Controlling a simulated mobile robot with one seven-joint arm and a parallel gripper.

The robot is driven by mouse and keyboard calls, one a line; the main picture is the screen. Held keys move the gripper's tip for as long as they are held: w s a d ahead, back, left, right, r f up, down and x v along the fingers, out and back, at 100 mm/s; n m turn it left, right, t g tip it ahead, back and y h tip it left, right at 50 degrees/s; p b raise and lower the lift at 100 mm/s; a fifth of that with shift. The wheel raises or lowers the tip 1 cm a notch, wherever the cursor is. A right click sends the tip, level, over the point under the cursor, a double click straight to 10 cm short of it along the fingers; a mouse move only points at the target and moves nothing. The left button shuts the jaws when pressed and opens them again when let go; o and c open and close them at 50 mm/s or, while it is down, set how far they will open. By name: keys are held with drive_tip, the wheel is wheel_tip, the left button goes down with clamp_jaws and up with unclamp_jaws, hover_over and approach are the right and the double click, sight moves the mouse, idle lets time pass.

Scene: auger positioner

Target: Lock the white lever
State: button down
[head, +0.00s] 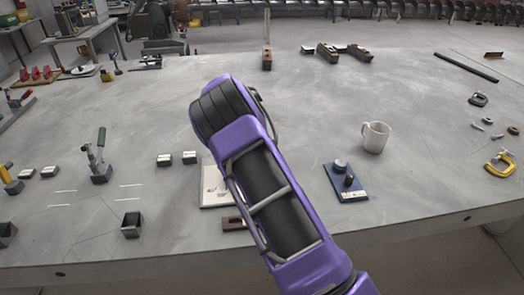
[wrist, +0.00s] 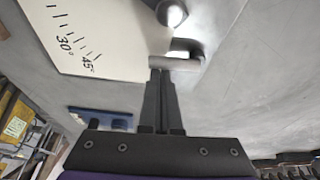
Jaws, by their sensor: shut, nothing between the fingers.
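The white plate (wrist: 90,35) with angle marks, including 30° and 45°, fills the upper left of the wrist view. A round shiny metal knob (wrist: 171,13) is at its edge, at the top. Below the knob is a pale grey, bent lever-like piece (wrist: 187,50); I cannot tell for sure that it is the white lever. My gripper (wrist: 161,74) is shut and empty, its fingertips close to this piece; contact cannot be told. In the head view the plate (head: 211,188) is partly behind my arm, and my gripper is hidden.
A blue board (head: 346,181) with knobs and a white mug (head: 375,137) stand right of my arm. A green-handled clamp (head: 99,157) and small blocks (head: 177,159) are left. A brown block (head: 233,223) lies at the front. The table's middle back is largely clear.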

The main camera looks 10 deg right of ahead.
drive_tip(key=d, duration=0.1)
drive_tip(key=d+r, duration=0.1)
drive_tip(key=d, duration=0.1)
drive_tip(key=shift+w+d+r, duration=0.2)
drive_tip(key=shift+d+r, duration=0.15)
drive_tip(key=shift+d, duration=0.05)
drive_tip(key=v, duration=0.9)
drive_tip(key=shift+p, duration=0.4)
drive_tip(key=shift+a, duration=0.1)
